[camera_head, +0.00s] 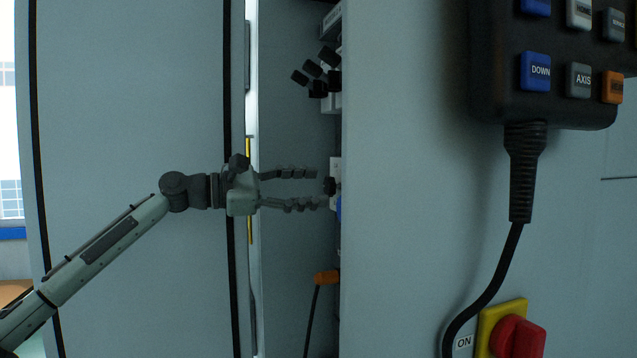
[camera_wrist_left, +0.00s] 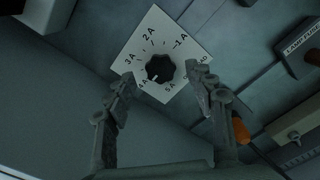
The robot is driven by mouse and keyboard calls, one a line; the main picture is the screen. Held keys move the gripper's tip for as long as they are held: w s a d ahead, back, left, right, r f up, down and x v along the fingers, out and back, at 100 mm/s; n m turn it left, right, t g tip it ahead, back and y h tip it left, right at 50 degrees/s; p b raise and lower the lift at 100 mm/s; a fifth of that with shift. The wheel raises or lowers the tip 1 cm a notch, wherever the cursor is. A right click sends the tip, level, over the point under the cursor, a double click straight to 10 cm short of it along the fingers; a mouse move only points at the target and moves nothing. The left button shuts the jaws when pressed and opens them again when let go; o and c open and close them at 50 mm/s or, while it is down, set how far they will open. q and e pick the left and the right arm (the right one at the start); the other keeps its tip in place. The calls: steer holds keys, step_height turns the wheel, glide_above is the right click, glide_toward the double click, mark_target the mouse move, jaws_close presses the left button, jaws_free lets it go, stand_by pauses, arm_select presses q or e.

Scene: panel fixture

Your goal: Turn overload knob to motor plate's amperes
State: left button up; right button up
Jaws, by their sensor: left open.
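The overload knob (camera_wrist_left: 160,68) is black and sits in the middle of a white dial plate (camera_wrist_left: 185,30) marked in amperes from 1A to 5A. A small white mark on the knob points to the lower left, roughly toward 4A. In the head view the knob (camera_head: 330,186) shows side-on inside the narrow cabinet opening. My left gripper (camera_head: 319,188) is open, its fingers reaching into the opening with the tips just short of the knob, above and below it. In the wrist view the fingers flank the dial, apart from the knob. No motor plate is visible.
Several black knobs or plugs (camera_head: 318,72) stick out above. An orange-handled item (camera_head: 326,277) hangs below. A block labelled LAMP FUSE (camera_wrist_left: 303,46) is near the dial. A button pendant (camera_head: 550,100) and red switch (camera_head: 518,337) are on the right panel.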

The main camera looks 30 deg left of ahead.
arm_select(q)
steer(key=shift+x, duration=1)
arm_select(e)
steer(key=shift+w+f, duration=0.2)
steer(key=shift+f, duration=0.45)
arm_select(q)
steer(key=shift+c, duration=0.2)
steer(key=c, duration=1.1)
